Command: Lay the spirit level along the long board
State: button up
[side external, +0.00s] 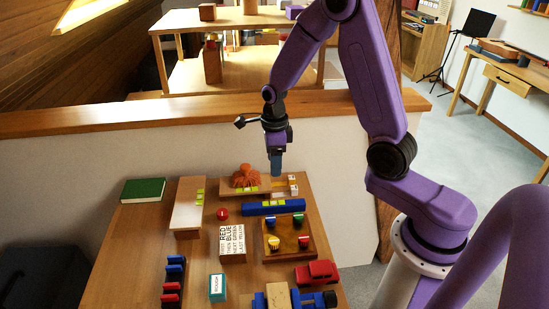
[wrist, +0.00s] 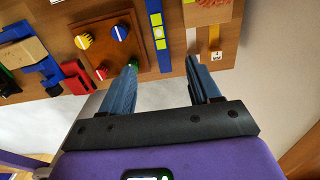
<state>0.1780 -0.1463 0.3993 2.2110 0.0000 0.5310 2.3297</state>
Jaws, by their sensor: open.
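The spirit level (side external: 272,208) is a blue bar with yellow-green windows, lying flat across the middle of the table. It also shows in the wrist view (wrist: 156,28), running up to the top edge. A long pale board (side external: 187,206) with yellow-green patches lies left of it; I take this as the long board but cannot be certain. My gripper (side external: 276,172) is above the table's back right, beyond the level. In the wrist view my gripper (wrist: 162,60) is open, its blue fingers apart with nothing between them.
A wooden block with an orange figure (side external: 246,176) stands behind the level. A knob board (side external: 286,252), a lettered block (side external: 233,242) and a red toy car (side external: 316,273) are nearer. A green book (side external: 143,190) lies at the back left. A low wall (side external: 130,150) stands behind the table.

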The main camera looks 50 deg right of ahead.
jog(key=s+a+r+n, duration=0.7)
jog(key=s+a+n, duration=0.25)
jog(key=n, duration=0.95)
jog(key=s+r+n, duration=0.4)
jog(key=s+n, duration=1.2)
jog(key=n, duration=0.3)
jog(key=shift+s+d+n, duration=0.2)
jog(key=shift+d+n, duration=0.2)
jog(key=shift+s+n, duration=0.3)
jog(key=shift+n, duration=0.1)
jog(key=c, duration=0.3)
